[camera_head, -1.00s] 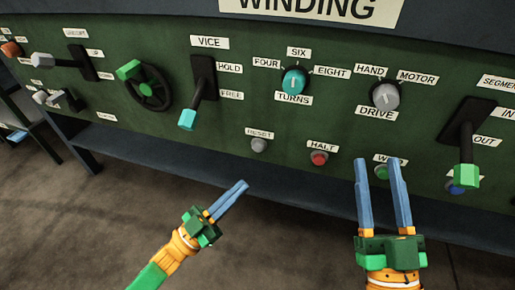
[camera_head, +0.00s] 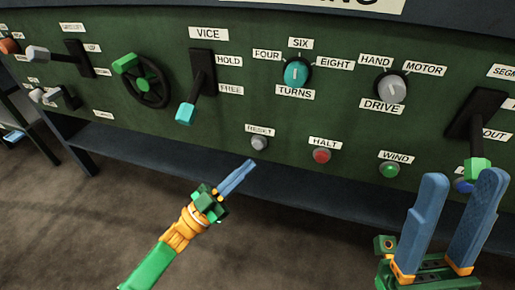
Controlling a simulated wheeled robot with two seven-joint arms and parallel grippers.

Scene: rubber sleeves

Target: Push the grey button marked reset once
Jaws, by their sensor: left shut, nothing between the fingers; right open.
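The grey reset button (camera_head: 259,143) is a small round knob low on the green panel, under a white label (camera_head: 260,130) reading RESET. My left gripper (camera_head: 251,164) is shut and empty. Its blue fingertips are just below the button in the picture; I cannot tell whether they touch the panel, but a small gap shows between the tips and the button. My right gripper (camera_head: 464,178) is open and empty at the lower right, its blue fingers spread wide, in front of the lower right part of the panel.
The red halt button (camera_head: 321,156) and green wind button (camera_head: 389,170) sit to the right of reset. The vice lever (camera_head: 187,112) with a cyan tip hangs to its upper left. A blue ledge (camera_head: 150,149) runs below the panel.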

